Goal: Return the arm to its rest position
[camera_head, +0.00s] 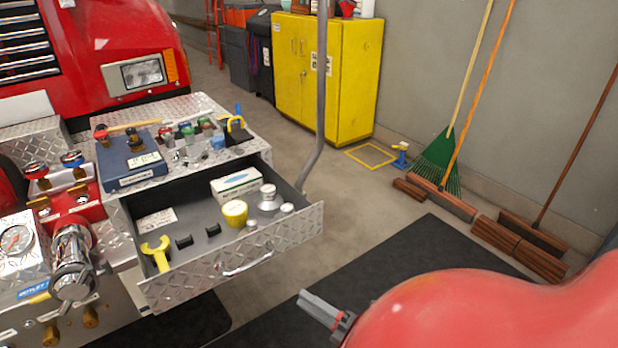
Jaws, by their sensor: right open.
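My right gripper (319,308) is at the lower middle of the head view, in front of and to the right of the open drawer. Only its grey finger part shows beyond my red arm, which fills the lower right corner. It is open, nothing shows in it, and it is apart from the drawer. The drawer (205,272) of diamond plate is pulled out. It holds a white box (236,185), a yellow round cap (235,213), a yellow wrench-like tool (157,253) and several silver fittings. My left gripper is out of view.
The pump panel with its gauge (17,240) and valves stands at left. A grey pole (321,100) rises behind the drawer. The dark mat (430,250) and floor are mostly clear.

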